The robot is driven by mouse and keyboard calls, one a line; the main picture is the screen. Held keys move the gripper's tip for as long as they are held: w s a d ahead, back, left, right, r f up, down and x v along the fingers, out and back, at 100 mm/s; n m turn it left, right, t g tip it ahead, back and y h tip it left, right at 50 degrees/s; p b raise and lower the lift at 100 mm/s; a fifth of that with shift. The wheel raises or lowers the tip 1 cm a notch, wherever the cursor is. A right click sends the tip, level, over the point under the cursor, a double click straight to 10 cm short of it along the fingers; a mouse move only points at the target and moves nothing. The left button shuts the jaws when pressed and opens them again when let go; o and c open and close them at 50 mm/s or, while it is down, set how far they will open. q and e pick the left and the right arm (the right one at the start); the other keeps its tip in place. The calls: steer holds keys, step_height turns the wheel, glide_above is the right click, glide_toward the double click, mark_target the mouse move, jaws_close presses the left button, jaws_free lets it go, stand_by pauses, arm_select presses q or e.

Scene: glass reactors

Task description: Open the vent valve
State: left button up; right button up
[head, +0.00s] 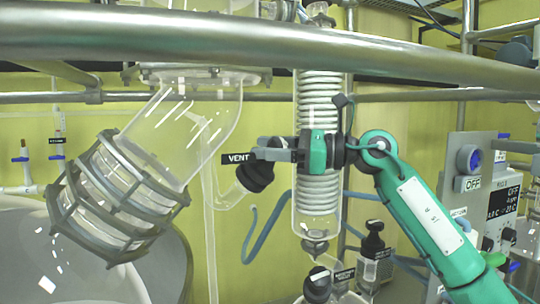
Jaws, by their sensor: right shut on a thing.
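The vent valve has a black knob (256,176) on a tilted clear glass side arm, beside a black label (237,158) reading VENT. My right gripper (270,149) reaches in from the right, on a green arm. Its grey fingers are at the upper end of the valve, just above the black knob, and are shut on the valve's handle. The fingers cover part of the valve, so the handle's exact angle cannot be told. My left gripper is not in view.
A thick metal rail (250,40) crosses above the gripper. A coiled glass condenser (318,190) stands behind my right wrist. A caged glass elbow (115,195) is at left, a control panel (490,200) at right. A black-capped bottle (374,258) stands below.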

steer(key=n+g, duration=0.2)
steer(key=shift+s+n, duration=0.1)
steer(key=shift+n, duration=0.2)
steer(key=shift+s+n+g+h, duration=0.1)
steer(key=shift+n+g+h, duration=0.3)
steer(key=shift+n+g, duration=0.75)
steer(key=n+g, duration=0.1)
steer(key=n+h+p, duration=0.1)
steer(key=n, duration=0.1)
steer(key=n+g, duration=0.1)
steer(key=shift+s+n+g+h, duration=0.25)
steer(key=shift+g+h, duration=0.1)
steer(key=shift+h, duration=0.05)
steer(key=shift+f+n+g+h+p, duration=0.15)
steer(key=shift+n+g+h+p, duration=0.15)
steer(key=shift+n+h+p, duration=0.15)
steer(key=shift+f, duration=0.1)
steer(key=o, duration=1)
